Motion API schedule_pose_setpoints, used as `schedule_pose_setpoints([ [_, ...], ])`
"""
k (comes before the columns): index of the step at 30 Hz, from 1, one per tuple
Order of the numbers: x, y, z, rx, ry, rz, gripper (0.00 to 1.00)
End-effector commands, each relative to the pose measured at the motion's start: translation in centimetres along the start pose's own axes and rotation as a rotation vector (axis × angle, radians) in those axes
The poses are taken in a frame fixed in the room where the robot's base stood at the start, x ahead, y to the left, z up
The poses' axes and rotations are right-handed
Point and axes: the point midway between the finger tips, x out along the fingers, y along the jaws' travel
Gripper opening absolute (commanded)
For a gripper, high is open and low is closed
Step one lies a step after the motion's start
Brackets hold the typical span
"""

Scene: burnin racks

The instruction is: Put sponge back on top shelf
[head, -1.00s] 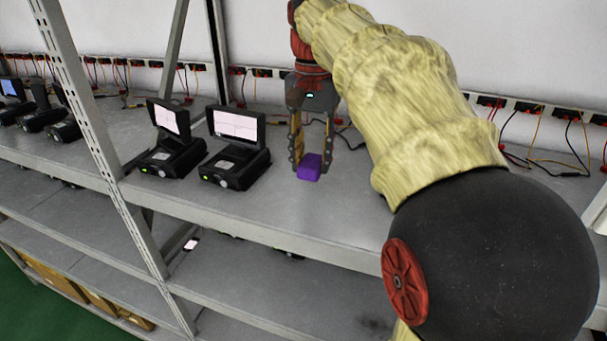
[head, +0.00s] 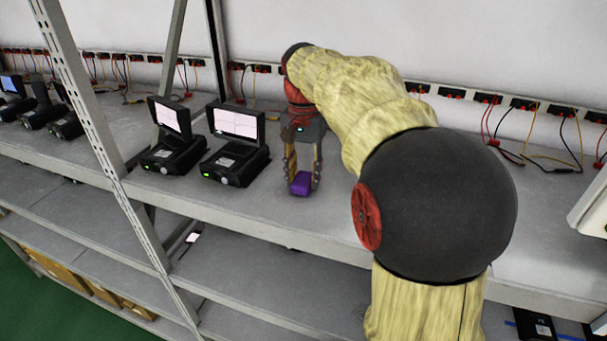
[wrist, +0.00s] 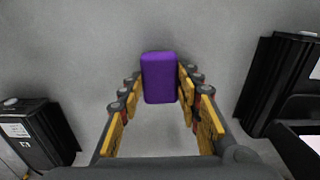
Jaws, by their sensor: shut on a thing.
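The purple sponge (head: 301,183) is between the fingers of my gripper (head: 302,172), at the top shelf (head: 222,206). In the wrist view the sponge (wrist: 159,78) sits upright between the two yellow-padded fingertips of my gripper (wrist: 160,85), with grey shelf surface behind it. My gripper is shut on the sponge and points down over the shelf's front part. I cannot tell whether the sponge's underside touches the shelf. My arm hides part of the shelf to the right.
Two black devices with lit screens (head: 236,145) (head: 168,135) stand just left of my gripper. A slanted metal rack post (head: 103,150) crosses further left. Sockets with red, yellow and black cables (head: 487,99) line the back wall. A lower shelf (head: 250,285) lies below.

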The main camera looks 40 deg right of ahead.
Motion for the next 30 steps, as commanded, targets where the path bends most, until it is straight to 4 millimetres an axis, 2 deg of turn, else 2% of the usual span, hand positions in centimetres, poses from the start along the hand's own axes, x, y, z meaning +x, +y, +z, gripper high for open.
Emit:
schedule_pose_setpoints([
  [5,0.3,0.0,0.0,0.000,-0.001,0.000,0.10],
  [6,0.4,0.0,0.0,0.000,-0.001,0.000,0.34],
  [15,0.3,0.0,0.0,0.000,-0.001,0.001,0.51],
  [25,0.1,0.0,0.0,0.000,-0.001,0.000,0.52],
  [30,-1.5,-0.1,-0.1,0.000,0.001,-0.001,0.52],
])
